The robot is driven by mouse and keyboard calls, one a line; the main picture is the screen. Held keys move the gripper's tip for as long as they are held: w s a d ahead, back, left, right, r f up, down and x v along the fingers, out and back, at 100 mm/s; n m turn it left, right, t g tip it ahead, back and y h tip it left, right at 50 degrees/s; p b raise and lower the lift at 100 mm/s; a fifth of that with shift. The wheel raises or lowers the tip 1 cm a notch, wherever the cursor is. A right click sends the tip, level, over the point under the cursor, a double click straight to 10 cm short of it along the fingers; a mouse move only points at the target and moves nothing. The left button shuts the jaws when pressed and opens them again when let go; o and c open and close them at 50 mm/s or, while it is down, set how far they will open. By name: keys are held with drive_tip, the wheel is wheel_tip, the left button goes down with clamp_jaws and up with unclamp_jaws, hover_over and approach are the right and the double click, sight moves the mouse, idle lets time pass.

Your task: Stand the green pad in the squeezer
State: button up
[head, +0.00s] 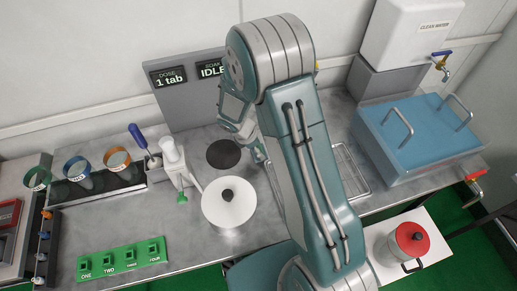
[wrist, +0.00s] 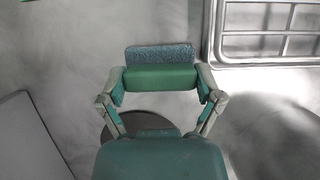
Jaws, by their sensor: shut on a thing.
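In the wrist view, my gripper (wrist: 160,84) is shut on the green pad (wrist: 160,77), one finger at each end. The pad is a green block with a rough blue-grey layer (wrist: 160,54) along its far side. It appears held above the grey counter. In the head view my arm hides the pad and most of the gripper. A white upright device with a plunger-like top (head: 172,155), which looks like the squeezer, stands on the counter left of my arm. A small green piece (head: 182,197) shows at its foot. The squeezer cannot be made out in the wrist view.
A white round lid with a dark knob (head: 228,212) and a black disc (head: 223,153) lie between squeezer and arm. A wire rack (head: 348,170) and blue-lidded basin (head: 420,130) are at right. A green numbered block (head: 122,258) is front left. A blue-handled tool (head: 138,137) stands beside the squeezer.

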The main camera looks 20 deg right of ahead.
sight(259, 147)
wheel_tip(259, 147, up, 3)
drive_tip(key=s+r, duration=1)
drive_tip(key=s, duration=0.4)
drive_tip(key=shift+s+a, duration=0.1)
